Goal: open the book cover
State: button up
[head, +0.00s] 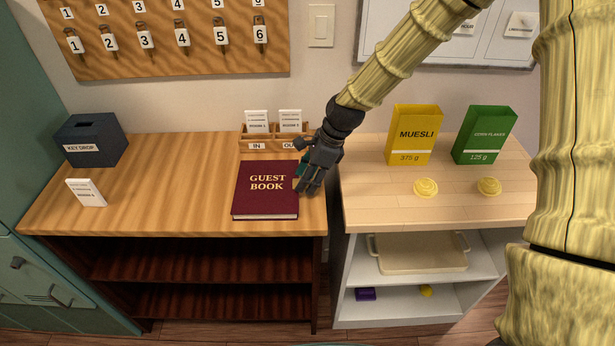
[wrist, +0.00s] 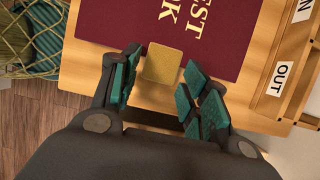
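The dark red guest book (head: 266,191) lies closed on the wooden desk, its gold title facing up. Part of its cover also shows in the wrist view (wrist: 150,20). My gripper (head: 305,183) is at the book's right edge, pointing down. In the wrist view its teal-padded fingers (wrist: 163,78) are open, one on each side of the tab, with gaps visible between them and it.
A wooden IN/OUT rack (head: 262,144) with cards stands behind the book, close to my gripper. A key drop box (head: 90,140) and a small card (head: 86,193) are at the left. A lighter counter (head: 440,200) at the right holds muesli (head: 413,135) and corn flakes boxes (head: 484,136).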

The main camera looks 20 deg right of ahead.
grip_shut()
jog(key=shift+r, duration=0.2)
